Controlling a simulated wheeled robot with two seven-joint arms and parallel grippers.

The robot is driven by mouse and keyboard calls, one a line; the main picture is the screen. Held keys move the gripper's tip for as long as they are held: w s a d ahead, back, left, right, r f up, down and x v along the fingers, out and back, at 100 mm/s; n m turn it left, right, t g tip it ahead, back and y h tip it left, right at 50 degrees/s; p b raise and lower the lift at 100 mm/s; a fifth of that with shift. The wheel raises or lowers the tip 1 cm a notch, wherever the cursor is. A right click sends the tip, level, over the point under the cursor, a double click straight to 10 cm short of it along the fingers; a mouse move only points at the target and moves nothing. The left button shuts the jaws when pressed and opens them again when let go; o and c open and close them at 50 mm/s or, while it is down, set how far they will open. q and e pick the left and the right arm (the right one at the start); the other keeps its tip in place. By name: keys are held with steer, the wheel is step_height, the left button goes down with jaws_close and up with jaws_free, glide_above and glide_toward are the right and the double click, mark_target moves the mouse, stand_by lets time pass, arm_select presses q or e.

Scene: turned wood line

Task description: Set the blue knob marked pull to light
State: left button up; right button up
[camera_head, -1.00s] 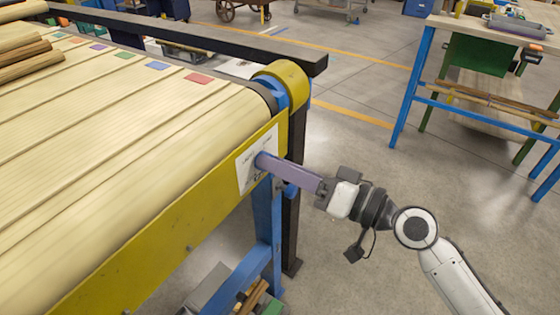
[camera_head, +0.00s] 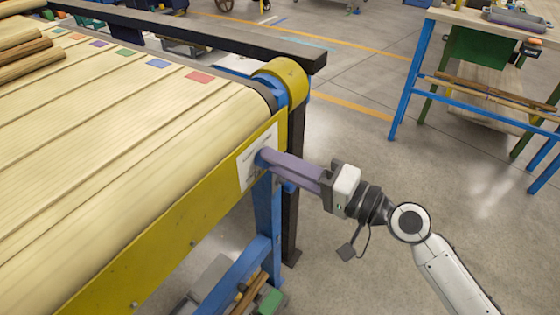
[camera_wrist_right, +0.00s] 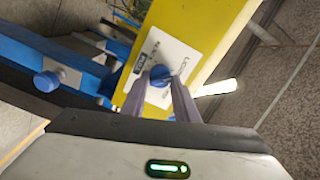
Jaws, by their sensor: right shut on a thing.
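A blue knob (camera_wrist_right: 159,77) stands on a white label plate (camera_wrist_right: 183,57) fixed to the yellow side rail. In the head view the knob (camera_head: 262,157) is mostly hidden by my fingers, at the front of the plate (camera_head: 247,172). My right gripper (camera_head: 268,159) is shut on this knob, with one purple-grey finger on each side of it. The fingers also show in the right wrist view (camera_wrist_right: 157,92). The plate has print and a dark blue patch, but I cannot read the words or the knob's setting clearly. My left gripper is out of view.
A second blue knob (camera_wrist_right: 46,81) sits on a small plate on a blue post in the wrist view. The slatted conveyor (camera_head: 130,130) fills the left, with coloured squares and wooden pieces on it. A workbench (camera_head: 478,30) stands back right; floor between is clear.

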stand_by(0.3)
steer(key=o, duration=1.1)
steer(key=shift+c, duration=0.2)
steer(key=b+v, duration=0.2)
steer(key=v, duration=0.8)
steer(key=shift+b, duration=0.35)
steer(key=shift+s+d, duration=0.1)
steer(key=shift+d, duration=0.05)
